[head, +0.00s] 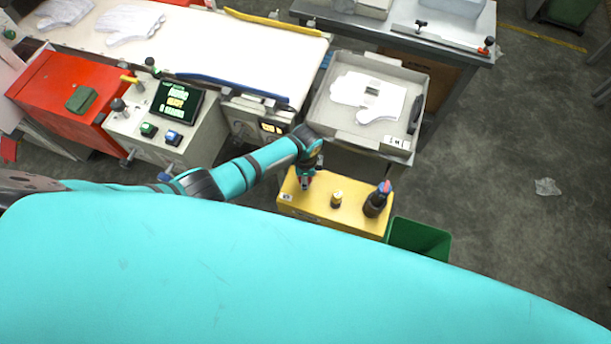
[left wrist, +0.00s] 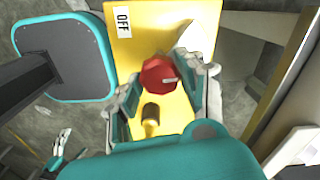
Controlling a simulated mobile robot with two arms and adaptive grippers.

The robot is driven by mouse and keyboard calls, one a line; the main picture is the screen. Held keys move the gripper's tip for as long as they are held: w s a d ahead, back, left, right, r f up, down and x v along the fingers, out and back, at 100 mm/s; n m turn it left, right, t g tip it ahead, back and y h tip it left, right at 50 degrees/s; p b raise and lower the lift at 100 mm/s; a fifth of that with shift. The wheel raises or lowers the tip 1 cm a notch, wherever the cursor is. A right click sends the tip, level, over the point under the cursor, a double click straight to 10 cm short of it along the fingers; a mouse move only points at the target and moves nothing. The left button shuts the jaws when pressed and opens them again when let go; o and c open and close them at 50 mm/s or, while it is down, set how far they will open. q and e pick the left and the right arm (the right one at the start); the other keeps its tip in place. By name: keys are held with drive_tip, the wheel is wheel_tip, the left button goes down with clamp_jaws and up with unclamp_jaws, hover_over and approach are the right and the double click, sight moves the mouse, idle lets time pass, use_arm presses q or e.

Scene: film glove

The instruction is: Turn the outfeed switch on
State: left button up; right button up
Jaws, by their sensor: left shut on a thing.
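The yellow box (head: 318,208) stands at the centre of the head view. In the left wrist view a red rotary knob (left wrist: 158,73) sits on this yellow box (left wrist: 145,40), with a white OFF label (left wrist: 123,20) above and left of it. A pale mark on the knob points to the right, away from the label. My left gripper (head: 305,184) is at the box's left end. In the wrist view its two fingers (left wrist: 160,88) are shut on the red knob, one on each side. A gripper-like part, apparently my right gripper (left wrist: 61,141), shows small at the lower left.
A short yellow-and-black knob (head: 336,199) and a dark bottle-shaped thing (head: 376,200) stand on the box. A green bin (head: 420,239) is at its right. A grey tray (head: 415,85) with white gloves lies behind. A control panel (head: 165,130) stands left. Floor at right is mostly clear.

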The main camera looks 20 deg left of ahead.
use_arm(q)
drive_tip(key=shift+m, duration=0.5)
drive_tip(key=o, duration=1.2)
drive_tip(key=shift+r, duration=0.1)
wheel_tip(320, 180, up, 12)
drive_tip(key=shift+f, duration=0.1)
idle(0.3)
